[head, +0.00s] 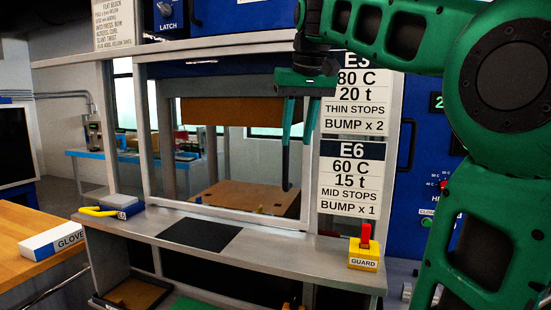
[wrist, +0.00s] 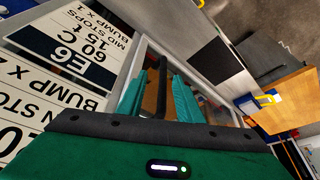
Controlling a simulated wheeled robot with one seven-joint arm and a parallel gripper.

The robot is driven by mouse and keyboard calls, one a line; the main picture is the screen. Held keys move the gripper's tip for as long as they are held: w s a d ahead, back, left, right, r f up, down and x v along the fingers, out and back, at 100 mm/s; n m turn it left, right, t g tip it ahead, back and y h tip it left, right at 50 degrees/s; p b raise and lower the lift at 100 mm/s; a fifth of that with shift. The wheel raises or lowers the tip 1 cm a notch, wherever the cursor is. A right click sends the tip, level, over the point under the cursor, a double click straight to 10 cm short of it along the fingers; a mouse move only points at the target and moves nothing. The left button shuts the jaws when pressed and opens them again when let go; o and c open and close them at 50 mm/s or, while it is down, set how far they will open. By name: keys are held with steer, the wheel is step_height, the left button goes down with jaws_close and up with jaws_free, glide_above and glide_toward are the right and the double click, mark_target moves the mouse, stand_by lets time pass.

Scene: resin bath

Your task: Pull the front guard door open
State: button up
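The front guard door (head: 147,135) is a pale metal frame with a see-through middle on the front of the press, and it looks shut. My gripper (head: 297,150) is at the door's right side, with its teal fingers pointing down. In the wrist view my gripper (wrist: 160,78) has its fingers spread, with a dark upright bar, apparently the door handle (wrist: 161,92), between them. A gap shows on each side of the bar, so the fingers do not look closed on it.
A grey shelf (head: 290,249) runs below the door, with a yellow GUARD box (head: 364,254) with a red top at right and a blue-and-yellow item (head: 121,207) at left. A sign panel (head: 352,180) stands right of the door. A wooden bench (head: 30,225) is at left.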

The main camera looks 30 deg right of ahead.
mark_target(287, 149)
steer(key=w+f, duration=0.4)
steer(key=f, duration=0.1)
steer(key=w+d+f, duration=0.1)
steer(key=w+f, duration=0.1)
steer(key=shift+f, duration=0.2)
steer(key=shift+c, duration=0.4)
jaws_close()
